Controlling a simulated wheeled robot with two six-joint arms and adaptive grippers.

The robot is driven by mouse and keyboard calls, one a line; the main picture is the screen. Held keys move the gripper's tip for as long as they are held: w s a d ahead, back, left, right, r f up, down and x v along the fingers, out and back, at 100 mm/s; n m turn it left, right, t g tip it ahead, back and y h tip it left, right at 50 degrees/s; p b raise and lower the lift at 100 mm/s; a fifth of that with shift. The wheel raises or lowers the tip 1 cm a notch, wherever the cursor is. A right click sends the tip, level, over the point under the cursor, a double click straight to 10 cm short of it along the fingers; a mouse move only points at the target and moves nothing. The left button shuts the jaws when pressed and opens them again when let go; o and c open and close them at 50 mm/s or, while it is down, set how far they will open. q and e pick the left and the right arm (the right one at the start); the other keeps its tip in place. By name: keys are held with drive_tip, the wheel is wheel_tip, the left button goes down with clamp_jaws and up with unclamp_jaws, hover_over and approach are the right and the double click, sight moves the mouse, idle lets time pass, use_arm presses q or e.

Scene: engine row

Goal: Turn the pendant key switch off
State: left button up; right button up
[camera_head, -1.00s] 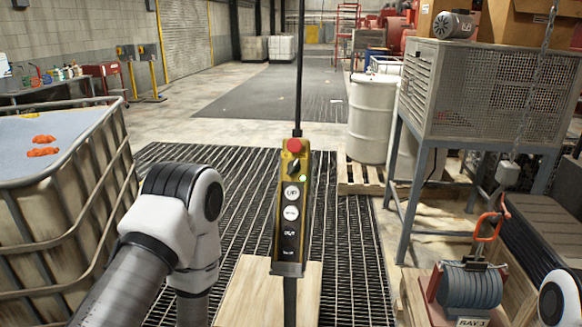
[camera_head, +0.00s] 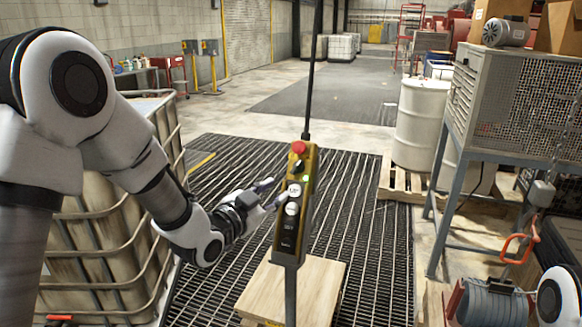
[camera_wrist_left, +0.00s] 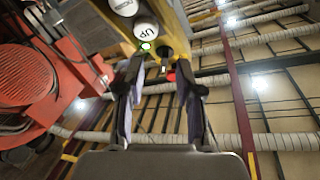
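The yellow and black pendant (camera_head: 284,232) hangs upright on a dark cable in the middle of the head view. Below its red stop button (camera_head: 299,148) sits the small dark key switch (camera_head: 297,167); its turn position is too small to tell. My left gripper (camera_head: 273,193) is at the pendant's left side, near the white buttons and lower than the switch. In the left wrist view its two fingers (camera_wrist_left: 160,75) stand apart with nothing between them. Beyond them are the pendant's UP button (camera_wrist_left: 146,28), a green light and the red button. My right gripper is out of view.
A wooden platform (camera_head: 310,290) stands below the pendant on the floor grating (camera_head: 360,230). A caged tank (camera_head: 110,245) is at the left. A mesh cabinet on legs (camera_head: 490,85) and a white drum (camera_head: 421,122) stand at the right.

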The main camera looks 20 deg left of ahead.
sight(295, 167)
use_arm(q)
drive_tip(key=shift+m+t, duration=0.3)
drive_tip(key=w+r+p, duration=0.1)
drive_tip(key=w, duration=0.1)
drive_tip(key=w+d+r+p, duration=0.1)
drive_tip(key=w, duration=0.2)
drive_tip(key=w+d+r+p, duration=0.1)
drive_tip(key=w, duration=0.1)
drive_tip(key=shift+w+d+p, duration=0.2)
drive_tip(key=shift+d+p, duration=0.05)
drive_tip(key=shift+p, duration=0.1)
drive_tip(key=shift+w+d, duration=0.1)
drive_tip(key=shift+d, duration=0.1)
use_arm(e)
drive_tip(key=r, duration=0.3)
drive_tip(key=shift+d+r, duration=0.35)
use_arm(q)
drive_tip(key=shift+a, duration=0.1)
clamp_jaws()
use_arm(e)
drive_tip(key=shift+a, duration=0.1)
